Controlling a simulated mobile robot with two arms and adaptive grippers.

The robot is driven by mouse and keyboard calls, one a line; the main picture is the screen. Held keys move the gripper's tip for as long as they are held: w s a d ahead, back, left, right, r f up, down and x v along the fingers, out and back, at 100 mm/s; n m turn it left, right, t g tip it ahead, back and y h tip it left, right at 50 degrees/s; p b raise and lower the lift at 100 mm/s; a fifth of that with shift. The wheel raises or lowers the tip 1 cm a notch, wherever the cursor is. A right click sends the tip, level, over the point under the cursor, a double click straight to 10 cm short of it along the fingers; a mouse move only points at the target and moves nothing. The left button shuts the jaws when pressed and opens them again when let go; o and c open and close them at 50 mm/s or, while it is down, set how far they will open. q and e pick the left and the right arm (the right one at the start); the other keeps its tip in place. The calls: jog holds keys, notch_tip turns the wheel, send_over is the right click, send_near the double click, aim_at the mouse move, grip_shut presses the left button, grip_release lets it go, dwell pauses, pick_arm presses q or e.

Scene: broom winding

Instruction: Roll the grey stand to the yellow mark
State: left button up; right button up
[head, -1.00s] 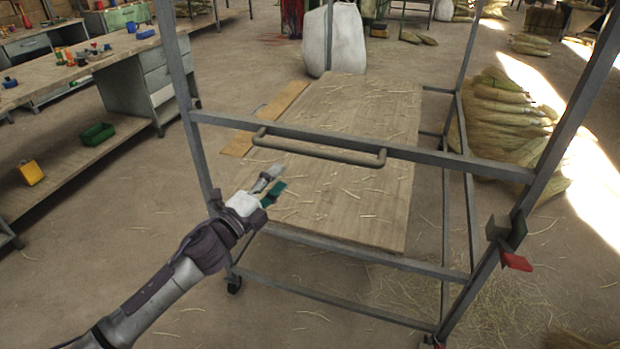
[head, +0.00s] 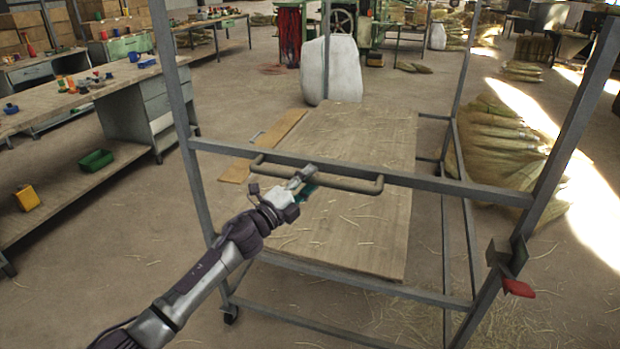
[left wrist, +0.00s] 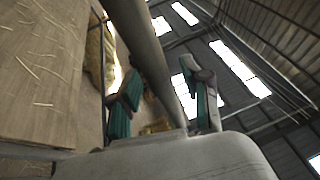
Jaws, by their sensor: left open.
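The grey stand (head: 445,184) is a tall metal frame directly in front of me, with a wooden shelf and a caster at its lower left. Its handle (head: 350,184) runs along the near crossbar. My left gripper (head: 303,180) is at the handle's left half, open. In the left wrist view a round grey bar, apparently the handle (left wrist: 152,45), runs between the teal-padded fingers of my left gripper (left wrist: 165,100). The fingers stand apart on either side of it. My right gripper is not in view. I see no yellow mark on the floor.
A workbench (head: 60,165) with a yellow box (head: 27,198) and green tray (head: 96,160) stands left. A white sack (head: 331,70) is behind the stand. Broom bundles (head: 500,140) lie right. A red lever (head: 519,289) is on the right post. Straw litters the floor.

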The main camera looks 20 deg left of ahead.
pick_arm(q)
jog(key=shift+w+d+r, duration=0.1)
jog(key=shift+w+d, duration=0.05)
jog(key=shift+w, duration=0.15)
grip_shut()
